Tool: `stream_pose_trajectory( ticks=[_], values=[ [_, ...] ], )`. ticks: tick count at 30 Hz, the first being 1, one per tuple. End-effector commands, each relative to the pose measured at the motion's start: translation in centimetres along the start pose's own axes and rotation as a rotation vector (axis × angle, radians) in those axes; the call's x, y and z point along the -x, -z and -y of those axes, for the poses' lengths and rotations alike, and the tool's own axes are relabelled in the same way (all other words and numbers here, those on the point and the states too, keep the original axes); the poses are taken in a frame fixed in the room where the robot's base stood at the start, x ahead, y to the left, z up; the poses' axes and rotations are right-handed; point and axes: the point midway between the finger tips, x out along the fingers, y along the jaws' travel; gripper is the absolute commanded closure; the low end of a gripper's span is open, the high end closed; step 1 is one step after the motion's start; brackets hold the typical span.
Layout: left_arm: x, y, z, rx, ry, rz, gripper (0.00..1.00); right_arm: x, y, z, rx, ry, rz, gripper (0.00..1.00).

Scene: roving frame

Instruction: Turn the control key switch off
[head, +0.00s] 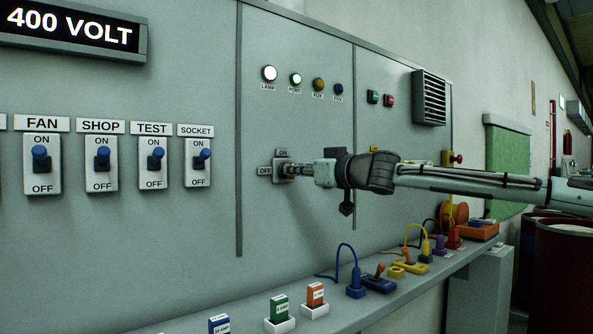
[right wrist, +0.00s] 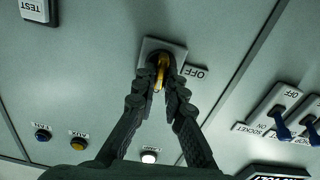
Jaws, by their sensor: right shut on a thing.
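The key switch plate (head: 283,156) is on the grey panel, with an ON label above it and an OFF label (head: 264,170) to its left. In the right wrist view the plate (right wrist: 150,46) is near the top, with the OFF label (right wrist: 196,72) to its right. My right gripper (head: 295,170) reaches in from the right. In the right wrist view its fingertips (right wrist: 162,84) are shut on the brass-yellow key (right wrist: 162,66), which stands roughly upright in the picture, across from the OFF label. The key is mostly hidden in the head view. My left gripper is not in view.
FAN, SHOP, TEST and SOCKET toggles (head: 198,160) are on the panel at left. Lamps (head: 296,79) are above the key switch. A ledge (head: 250,327) below carries plugs, cables and coloured blocks (head: 278,306). A vent (head: 430,97) is on the panel at right.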

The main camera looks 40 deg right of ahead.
Motion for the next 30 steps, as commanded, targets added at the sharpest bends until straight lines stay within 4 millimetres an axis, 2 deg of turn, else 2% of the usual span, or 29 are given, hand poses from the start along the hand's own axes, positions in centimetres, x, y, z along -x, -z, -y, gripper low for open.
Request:
stream_pose_trajectory(
  ticks=[8,30],
  values=[
    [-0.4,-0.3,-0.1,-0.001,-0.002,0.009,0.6,0.0,0.0,0.1,0.207,0.001,0.001,1.0],
    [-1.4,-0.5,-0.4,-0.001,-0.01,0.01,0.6,0.0,-0.2,0.3,0.912,0.001,0.001,1.0]
  ],
)
